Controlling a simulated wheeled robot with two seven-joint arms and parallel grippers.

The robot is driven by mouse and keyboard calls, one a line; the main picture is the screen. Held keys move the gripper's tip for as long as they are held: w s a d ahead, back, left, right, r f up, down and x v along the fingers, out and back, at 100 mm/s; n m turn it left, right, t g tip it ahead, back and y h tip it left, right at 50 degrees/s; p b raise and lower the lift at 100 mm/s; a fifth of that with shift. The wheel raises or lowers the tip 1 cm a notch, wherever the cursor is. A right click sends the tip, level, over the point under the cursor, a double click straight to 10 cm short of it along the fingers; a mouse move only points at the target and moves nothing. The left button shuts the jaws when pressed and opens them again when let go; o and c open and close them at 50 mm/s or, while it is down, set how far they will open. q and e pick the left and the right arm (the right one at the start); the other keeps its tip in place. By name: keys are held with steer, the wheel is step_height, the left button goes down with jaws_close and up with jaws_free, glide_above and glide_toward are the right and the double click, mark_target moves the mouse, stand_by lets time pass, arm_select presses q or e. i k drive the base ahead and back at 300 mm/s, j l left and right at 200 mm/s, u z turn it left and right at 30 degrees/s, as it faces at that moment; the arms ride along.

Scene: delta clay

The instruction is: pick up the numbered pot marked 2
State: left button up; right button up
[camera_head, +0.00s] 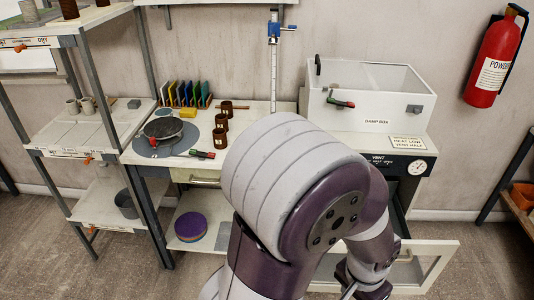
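Several small brown pots stand in a rough row on the bench, left of my arm: a back pot (226,107), a middle pot (221,121) and a front pot (220,138). I cannot read a number on any of them, so I cannot tell which is marked 2. A large arm of mine, seemingly the right, fills the middle foreground and hides part of the bench. Its lower end is cut off at the bottom edge, and I can make out no fingertips. My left gripper does not show.
A round turntable (147,148) holds a dark disc (163,128) left of the pots. Coloured upright slabs (188,94) stand behind. A damp box (374,117) is at right. A cabinet door (424,266) hangs open below. A shelf rack (70,140) stands left.

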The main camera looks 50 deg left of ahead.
mark_target(221, 121)
steer(key=u, duration=2.15)
steer(key=i+j+z, duration=0.1)
steer(key=i+z, duration=0.15)
steer(key=z, duration=0.15)
steer(key=i+j+z, duration=0.25)
steer(key=z, duration=0.15)
steer(key=i+j+z, duration=0.2)
steer(key=z, duration=0.15)
